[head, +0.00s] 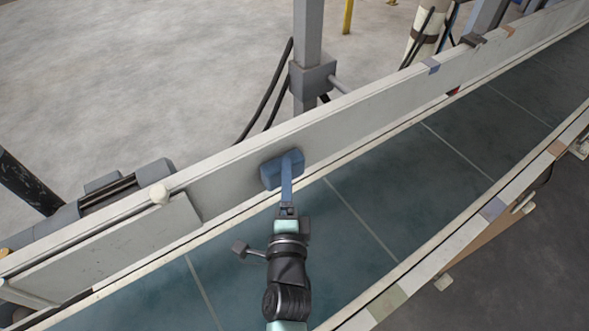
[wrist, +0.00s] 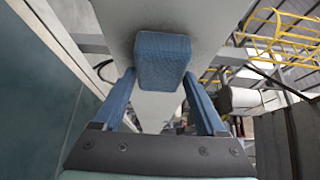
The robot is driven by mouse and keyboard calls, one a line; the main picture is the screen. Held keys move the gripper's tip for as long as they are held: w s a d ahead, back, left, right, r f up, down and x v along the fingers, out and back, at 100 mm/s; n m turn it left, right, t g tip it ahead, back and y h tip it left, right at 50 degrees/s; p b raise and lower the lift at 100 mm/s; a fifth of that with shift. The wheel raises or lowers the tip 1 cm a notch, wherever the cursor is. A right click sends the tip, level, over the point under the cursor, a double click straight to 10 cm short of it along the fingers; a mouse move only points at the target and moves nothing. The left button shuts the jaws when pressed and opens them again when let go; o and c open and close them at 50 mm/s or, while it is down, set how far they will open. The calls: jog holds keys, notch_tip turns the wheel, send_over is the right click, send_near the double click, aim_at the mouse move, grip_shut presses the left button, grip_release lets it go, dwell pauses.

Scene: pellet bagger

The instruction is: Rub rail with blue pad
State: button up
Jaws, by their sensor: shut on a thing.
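The blue pad (head: 270,174) is a small textured block, held at my fingertips. My gripper (head: 291,160) has blue fingers and is shut on the pad; in the wrist view the pad (wrist: 163,60) sits between both fingertips. The rail (head: 365,118) is the long pale side wall of the conveyor, running from lower left to upper right. The pad lies at the rail's inner face, near mid-length, and appears to touch it; the exact contact is hidden. The rail also shows as a pale surface (wrist: 215,22) behind the pad in the wrist view.
The dark teal conveyor belt (head: 370,190) runs below my arm. A motor (head: 130,185) and a grey post (head: 308,60) stand beyond the rail. A near side rail (head: 470,222) bounds the belt at right.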

aim_at(300, 169)
jog(key=shift+s+a, duration=0.15)
jog(key=shift+a, duration=0.05)
jog(key=w+d+b, duration=0.1)
jog(key=d+b, duration=0.1)
jog(key=b, duration=0.1)
jog(key=shift+w+f, duration=0.15)
jog(key=shift+w+d+b, duration=0.3)
jog(key=shift+d+b, duration=0.15)
jog(key=shift+d, duration=0.1)
jog(key=shift+w+d+b, duration=0.55)
jog(key=shift+d+b, duration=0.15)
jog(key=shift+b, duration=0.2)
jog(key=shift+w+d+r+b, duration=0.2)
jog(key=shift+w+d+b, duration=0.35)
jog(key=shift+d, duration=0.1)
jog(key=shift+w+d+f+b, duration=0.1)
jog(key=shift+w+d+b, duration=0.5)
jog(key=shift+d+b, duration=0.35)
jog(key=shift+w+d+b, duration=0.6)
jog(key=shift+d+b, duration=0.2)
jog(key=shift+d, duration=0.2)
jog(key=shift+w+d+b, duration=0.55)
jog(key=shift+w+d, duration=0.05)
jog(key=shift+d, duration=0.3)
